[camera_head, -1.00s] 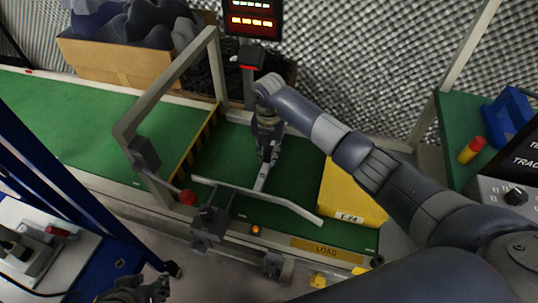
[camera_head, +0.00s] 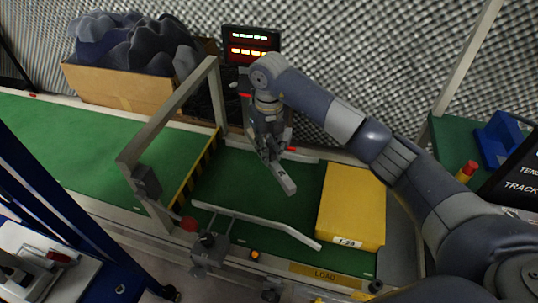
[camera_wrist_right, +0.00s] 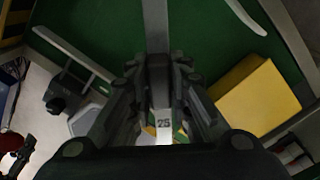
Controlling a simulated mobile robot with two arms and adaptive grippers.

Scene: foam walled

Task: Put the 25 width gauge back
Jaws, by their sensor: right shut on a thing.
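The 25 width gauge is a slim grey bar (camera_head: 282,180) in the head view, pointing down and to the right over the green belt. My right gripper (camera_head: 270,150) is shut on it. In the right wrist view, the gauge (camera_wrist_right: 155,28) runs out from between the fingers, and its white label reading "25" (camera_wrist_right: 164,125) shows between them. The gauge appears held above the belt; its exact height is hard to tell. The fingers hide part of it. My left gripper is out of view.
A yellow box (camera_head: 350,208) stands on the green belt (camera_head: 262,190) at right. A grey frame (camera_head: 170,112) arches over the belt at left, and a grey guide rail (camera_head: 258,220) runs along the near side. A cardboard box of foam (camera_head: 120,88) and a display (camera_head: 250,45) stand behind.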

